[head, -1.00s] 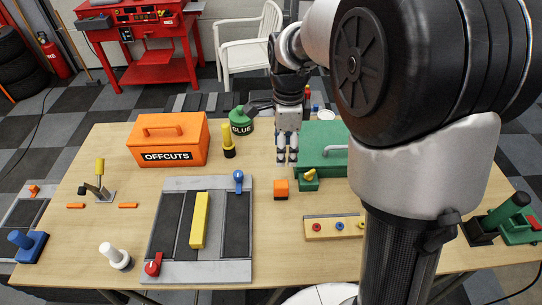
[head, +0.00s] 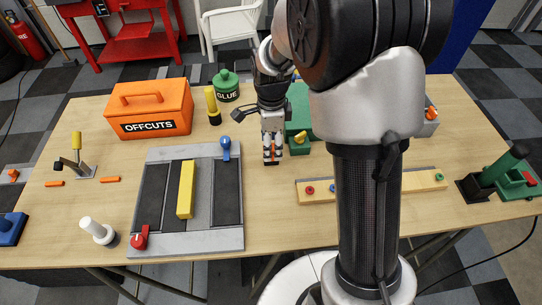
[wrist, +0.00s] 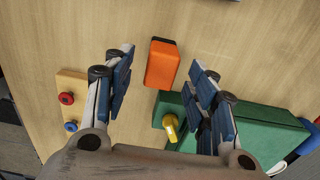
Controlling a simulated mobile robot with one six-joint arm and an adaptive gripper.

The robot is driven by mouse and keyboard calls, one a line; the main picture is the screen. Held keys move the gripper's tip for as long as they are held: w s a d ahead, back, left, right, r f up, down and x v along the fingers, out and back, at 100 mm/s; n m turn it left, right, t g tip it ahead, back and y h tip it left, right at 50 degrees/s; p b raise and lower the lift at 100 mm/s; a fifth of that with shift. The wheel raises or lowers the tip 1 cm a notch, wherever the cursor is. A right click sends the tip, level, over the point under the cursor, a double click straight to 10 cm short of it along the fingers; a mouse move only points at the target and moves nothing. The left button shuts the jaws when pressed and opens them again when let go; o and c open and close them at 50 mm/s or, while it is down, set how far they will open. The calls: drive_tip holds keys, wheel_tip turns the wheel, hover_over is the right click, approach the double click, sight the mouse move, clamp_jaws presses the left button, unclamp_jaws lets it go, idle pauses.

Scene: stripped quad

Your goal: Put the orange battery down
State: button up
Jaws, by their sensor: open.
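The orange battery (wrist: 160,63) is an orange block with a dark end. In the wrist view it appears to be on the wooden table, between and beyond my open fingers, with a gap on each side. In the head view my gripper (head: 271,158) points down at the table, left of the green box, and its fingers hide most of the battery; only a little orange shows between them.
The green box (wrist: 245,130) with a yellow knob (wrist: 170,126) is close beside my right finger in the wrist view. A wooden strip with coloured knobs (head: 380,186) lies to the right. The orange OFFCUTS toolbox (head: 150,108) and grey panel (head: 228,215) are to the left.

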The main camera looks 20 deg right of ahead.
wheel_tip(320, 180, down, 3)
drive_tip(key=shift+w+f+b, duration=0.1)
drive_tip(key=shift+b, duration=0.3)
clamp_jaws()
idle(0.4)
